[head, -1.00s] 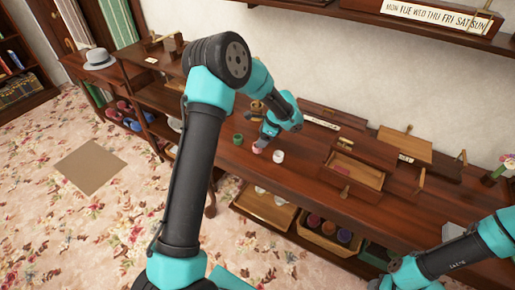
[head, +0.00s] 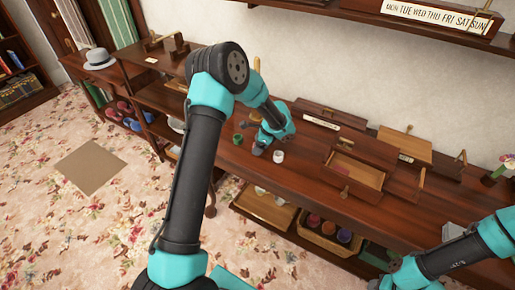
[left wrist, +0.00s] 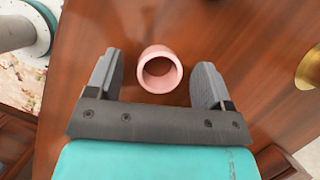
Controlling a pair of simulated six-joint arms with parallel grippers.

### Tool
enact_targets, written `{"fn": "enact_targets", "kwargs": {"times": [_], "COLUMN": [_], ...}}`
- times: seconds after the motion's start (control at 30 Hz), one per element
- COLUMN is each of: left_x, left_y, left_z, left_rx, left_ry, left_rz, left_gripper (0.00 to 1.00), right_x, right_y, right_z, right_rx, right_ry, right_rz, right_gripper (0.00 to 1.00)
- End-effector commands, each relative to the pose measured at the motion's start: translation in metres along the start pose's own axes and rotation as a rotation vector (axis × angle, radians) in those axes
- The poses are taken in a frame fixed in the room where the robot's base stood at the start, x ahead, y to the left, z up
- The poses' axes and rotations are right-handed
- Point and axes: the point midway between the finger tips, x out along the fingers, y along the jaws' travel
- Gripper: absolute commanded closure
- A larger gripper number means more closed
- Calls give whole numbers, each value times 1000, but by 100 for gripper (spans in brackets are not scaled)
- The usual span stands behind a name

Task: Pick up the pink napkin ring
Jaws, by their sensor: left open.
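The pink napkin ring (left wrist: 160,50) stands on the dark wood desk top in the left wrist view, with its round opening facing the camera. My left gripper (left wrist: 158,62) is open, with one finger on each side of the ring and a visible gap to both. In the head view my left gripper (head: 259,150) is low over the desk and hides most or all of the ring. My right arm shows at the lower right of the head view, but its gripper cannot be made out.
A white cup-like item (head: 278,156) stands just right of my left gripper, and a green one (head: 238,140) to its left. A brass item (left wrist: 310,70) is at the right of the wrist view. An open wooden box (head: 355,170) sits further right on the desk (head: 290,180).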

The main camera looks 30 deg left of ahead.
Motion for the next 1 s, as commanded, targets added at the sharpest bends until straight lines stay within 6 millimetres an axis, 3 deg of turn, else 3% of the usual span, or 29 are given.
{"fn": "enact_targets", "kwargs": {"times": [0.07,0.6,1.0], "left_x": [0,0,-7], "left_y": [0,0,0], "left_z": [0,0,3], "left_rx": [0,0,0], "left_ry": [0,0,0], "left_rz": [0,0,-2], "left_gripper": [29,79,79], "right_x": [0,0,0], "right_y": [0,0,0], "right_z": [0,0,0], "right_rx": [0,0,0], "right_ry": [0,0,0], "right_rz": [0,0,0], "right_gripper": [57,57,57]}}
